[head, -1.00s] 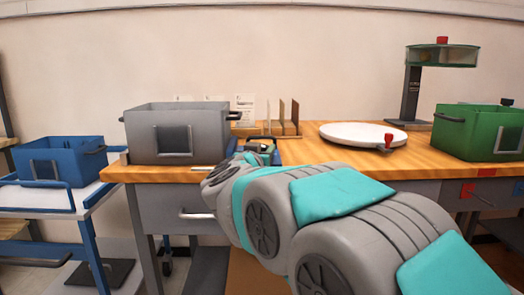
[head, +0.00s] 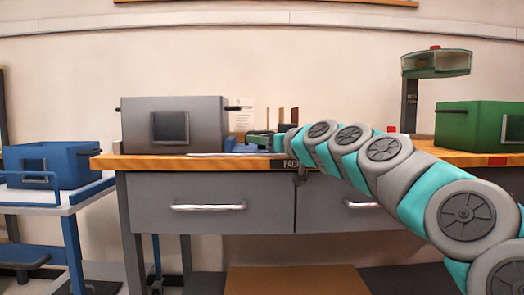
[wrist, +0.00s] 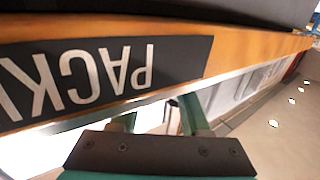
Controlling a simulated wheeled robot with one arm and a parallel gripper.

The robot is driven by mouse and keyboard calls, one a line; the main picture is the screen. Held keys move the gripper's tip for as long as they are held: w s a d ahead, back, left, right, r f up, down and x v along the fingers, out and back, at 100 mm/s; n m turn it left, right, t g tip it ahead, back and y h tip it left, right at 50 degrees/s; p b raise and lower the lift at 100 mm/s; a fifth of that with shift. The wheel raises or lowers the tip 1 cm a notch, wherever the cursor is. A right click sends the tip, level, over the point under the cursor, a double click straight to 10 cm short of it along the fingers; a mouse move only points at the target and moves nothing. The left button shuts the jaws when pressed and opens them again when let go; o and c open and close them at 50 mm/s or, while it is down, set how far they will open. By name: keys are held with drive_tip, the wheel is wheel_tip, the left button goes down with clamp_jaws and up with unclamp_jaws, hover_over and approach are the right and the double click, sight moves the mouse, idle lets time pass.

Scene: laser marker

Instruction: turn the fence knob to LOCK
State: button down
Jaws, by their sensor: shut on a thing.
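My gripper (head: 264,139) is at the front part of the bench top, left of centre in the head view. In the wrist view the two teal fingers of my gripper (wrist: 158,110) stand apart, close to the bench edge. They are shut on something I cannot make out. No knob with a LOCK mark can be read in either view. A small red part (head: 391,129) shows behind my arm at the right. The marker-like stand with a green see-through hood (head: 436,64) has a red top piece, well right of my gripper.
A grey bin (head: 207,112) stands left of my gripper, and a green bin (head: 470,122) at the right. A black PACK label (wrist: 185,62) is on the bench edge (wrist: 235,50). Drawers (head: 165,190) lie below. A blue bin (head: 75,163) sits on a cart at the left.

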drive_tip(key=shift+r+n+g+y, duration=0.2)
drive_tip(key=shift+n+g+y, duration=0.65)
drive_tip(key=shift+y, duration=0.25)
drive_tip(key=shift+n+y, duration=0.25)
drive_tip(key=shift+y, duration=0.05)
drive_tip(key=shift+c, duration=1.9)
unclamp_jaws()
drive_tip(key=shift+g, duration=0.25)
drive_tip(key=v, duration=0.7)
drive_tip(key=shift+s+d, duration=0.25)
drive_tip(key=shift+f, duration=0.1)
